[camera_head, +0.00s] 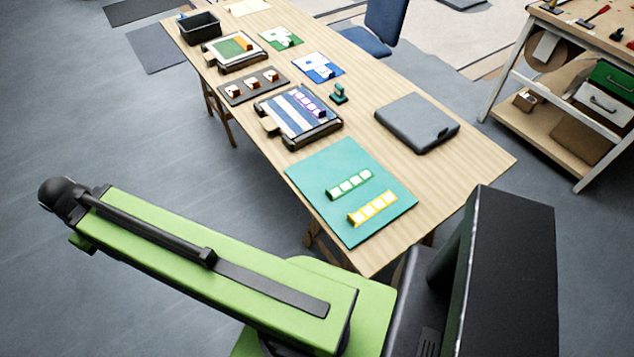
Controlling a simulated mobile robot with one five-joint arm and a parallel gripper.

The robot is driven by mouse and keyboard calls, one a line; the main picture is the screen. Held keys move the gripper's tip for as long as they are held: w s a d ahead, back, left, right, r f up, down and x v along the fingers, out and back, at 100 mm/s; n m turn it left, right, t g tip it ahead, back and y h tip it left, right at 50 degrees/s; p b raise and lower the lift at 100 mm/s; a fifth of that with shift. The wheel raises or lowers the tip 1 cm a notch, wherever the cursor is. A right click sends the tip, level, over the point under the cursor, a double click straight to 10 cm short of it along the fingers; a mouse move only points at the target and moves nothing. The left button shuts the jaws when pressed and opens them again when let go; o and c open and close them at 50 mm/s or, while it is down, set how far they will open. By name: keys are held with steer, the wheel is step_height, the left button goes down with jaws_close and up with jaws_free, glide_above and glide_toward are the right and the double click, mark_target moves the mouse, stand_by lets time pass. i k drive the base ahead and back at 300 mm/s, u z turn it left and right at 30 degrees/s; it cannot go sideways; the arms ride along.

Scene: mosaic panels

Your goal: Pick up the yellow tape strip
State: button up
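The yellow tape strip (372,209) lies flat on a teal mat (325,165) at the near end of the long wooden table. It carries a row of white squares. A similar green strip (350,185) lies just behind it on the same mat, apart from it. My green arm stretches across the lower left, away from the table, and ends in a dark rounded part at the far left. The fingers of my gripper cannot be made out there. Nothing covers the yellow strip.
A grey closed case (417,122) lies right of the mat. A framed striped panel (297,115) with a purple strip, a small green stamp-like object (339,93) and several coloured cards stand further back. A black bin (200,27) is at the far end. A workbench (560,130) stands right.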

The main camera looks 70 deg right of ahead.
mark_target(362, 215)
steer(key=z, duration=0.1)
steer(key=k, duration=1)
steer(key=u, duration=1.55)
steer(key=i, duration=1.4)
steer(key=z, duration=1.15)
steer(key=k, duration=0.1)
steer(key=z, duration=3.1)
steer(key=i, duration=0.95)
steer(key=z, duration=0.05)
